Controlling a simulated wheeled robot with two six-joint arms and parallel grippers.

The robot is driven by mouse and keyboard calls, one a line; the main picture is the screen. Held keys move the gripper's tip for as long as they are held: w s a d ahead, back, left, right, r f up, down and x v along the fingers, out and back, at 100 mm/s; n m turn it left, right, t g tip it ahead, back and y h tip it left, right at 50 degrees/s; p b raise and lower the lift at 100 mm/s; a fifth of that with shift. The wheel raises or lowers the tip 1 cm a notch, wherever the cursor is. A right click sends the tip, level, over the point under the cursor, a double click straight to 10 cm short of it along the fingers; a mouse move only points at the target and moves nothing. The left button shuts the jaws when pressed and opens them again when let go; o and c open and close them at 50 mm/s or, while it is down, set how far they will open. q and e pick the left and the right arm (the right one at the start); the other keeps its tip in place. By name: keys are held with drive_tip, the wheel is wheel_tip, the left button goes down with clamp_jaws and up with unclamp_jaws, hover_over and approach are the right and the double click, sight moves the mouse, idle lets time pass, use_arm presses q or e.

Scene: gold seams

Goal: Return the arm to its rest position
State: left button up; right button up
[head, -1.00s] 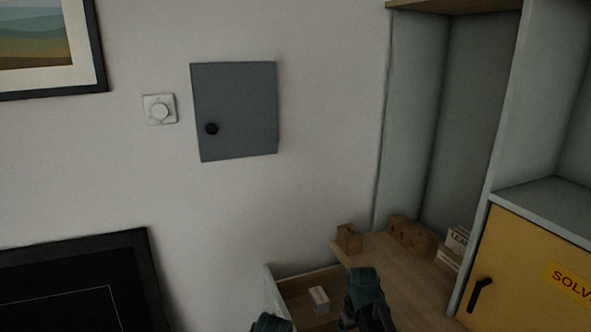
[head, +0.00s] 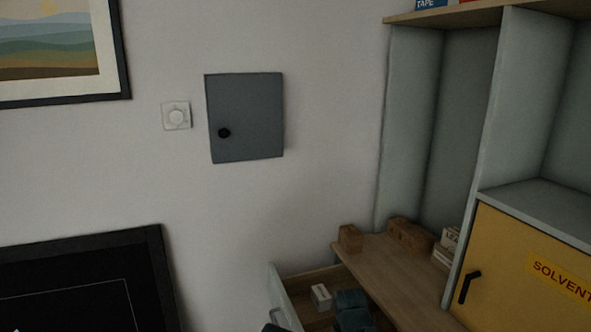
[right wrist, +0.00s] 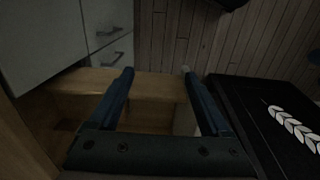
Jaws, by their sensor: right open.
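My right gripper (right wrist: 157,75) is open and empty in the right wrist view, its two dark blue fingers spread apart. Below it is a light wooden surface (right wrist: 155,86), which lies between and beyond the fingers. In the head view, dark teal parts of my right gripper show at the bottom edge, in front of the open drawer (head: 288,293). The drawer holds a small white box (head: 321,296). I see no contact between the gripper and the box. My left gripper is not in view.
A wooden counter (head: 395,270) carries brown boxes (head: 409,236) and a white stack (head: 446,250). A yellow solvent cabinet (head: 520,262) stands at right. A black framed panel (head: 70,285) is lower left.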

drive_tip(key=s+a+r, duration=0.1)
drive_tip(key=s+a, duration=0.5)
drive_tip(key=s, duration=0.4)
drive_tip(key=shift+s+a+h+p, duration=0.15)
drive_tip(key=shift+a+h+p, duration=0.15)
drive_tip(key=shift+h+p, duration=0.15)
idle(0.3)
